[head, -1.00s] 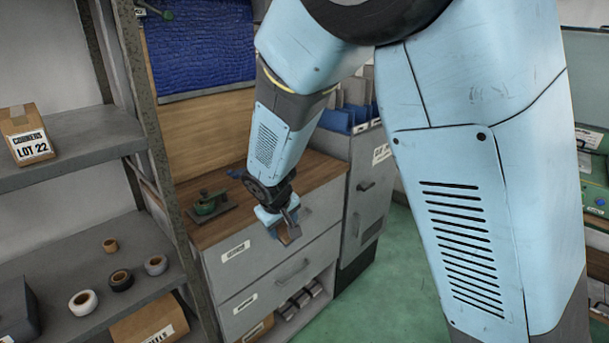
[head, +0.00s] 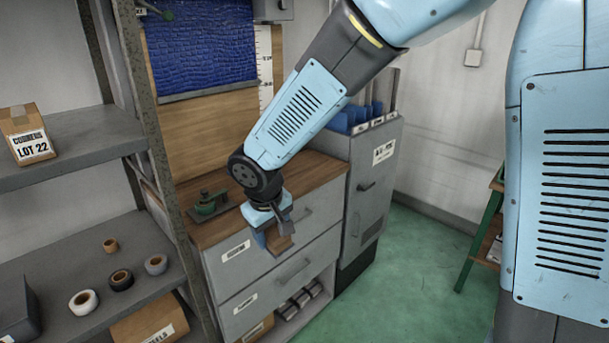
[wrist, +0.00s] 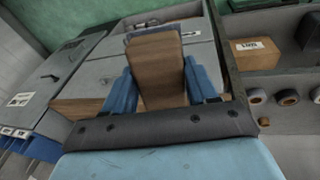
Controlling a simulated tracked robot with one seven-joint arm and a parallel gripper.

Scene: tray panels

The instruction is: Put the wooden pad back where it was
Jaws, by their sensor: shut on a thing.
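The wooden pad (wrist: 157,62) is a flat brown block. It sits between the two blue fingers of my gripper (wrist: 160,84) in the wrist view. In the head view my gripper (head: 272,243) is shut on the pad (head: 281,243), whose edge shows below the wrist. The gripper appears in front of the grey drawer cabinet (head: 312,250), near the front edge of its wooden top (head: 312,174). The fingers hide part of the pad in the head view.
A green tool (head: 208,203) on a dark plate stands on the left of the cabinet top. A shelf unit at left holds tape rolls (head: 121,280) and a labelled carton (head: 28,135). A grey cabinet with blue folders (head: 345,122) stands at right. Green floor (head: 425,262) is clear.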

